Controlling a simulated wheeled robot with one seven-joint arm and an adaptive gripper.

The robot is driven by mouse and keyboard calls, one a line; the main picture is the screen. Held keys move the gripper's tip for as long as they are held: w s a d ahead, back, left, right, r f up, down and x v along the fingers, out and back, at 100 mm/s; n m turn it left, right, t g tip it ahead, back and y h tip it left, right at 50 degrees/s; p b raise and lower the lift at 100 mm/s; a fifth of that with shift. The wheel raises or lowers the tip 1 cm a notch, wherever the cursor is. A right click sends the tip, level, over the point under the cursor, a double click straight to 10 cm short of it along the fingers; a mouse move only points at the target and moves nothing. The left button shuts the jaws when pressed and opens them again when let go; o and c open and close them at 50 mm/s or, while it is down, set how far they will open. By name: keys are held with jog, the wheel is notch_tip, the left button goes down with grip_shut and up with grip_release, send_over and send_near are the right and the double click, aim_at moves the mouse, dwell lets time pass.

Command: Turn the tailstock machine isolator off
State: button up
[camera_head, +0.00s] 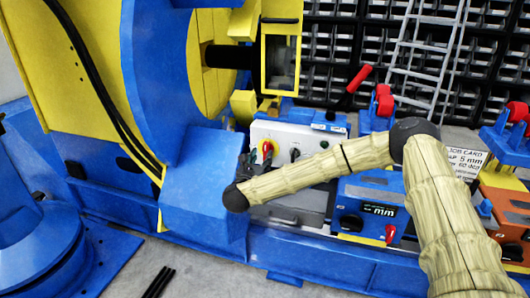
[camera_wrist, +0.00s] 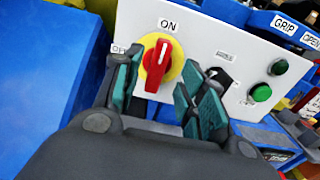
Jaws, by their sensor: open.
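The isolator is a red handle on a yellow round plate (camera_wrist: 158,66) on a pale control panel (camera_wrist: 222,42). In the wrist view, "ON" stands above it and "OFF" to its left, partly hidden by a finger. The red handle stands nearly upright, its top leaning a little right, toward "ON". My gripper (camera_wrist: 157,88) is open, its teal-padded fingers on either side of the handle's lower part. I cannot tell whether they touch it. In the head view, the isolator (camera_head: 267,148) shows on the panel, above my gripper (camera_head: 252,160), which is partly hidden by my arm.
A black selector knob (camera_wrist: 219,78) and green buttons (camera_wrist: 260,92) sit right of the isolator. A blue block (camera_wrist: 55,60) stands close on the left. The big blue and yellow positioner (camera_head: 150,80) fills the left of the head view. Bins line the back wall.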

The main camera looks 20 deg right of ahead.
aim_at(265, 151)
jog(key=shift+x, duration=2.6)
grip_shut()
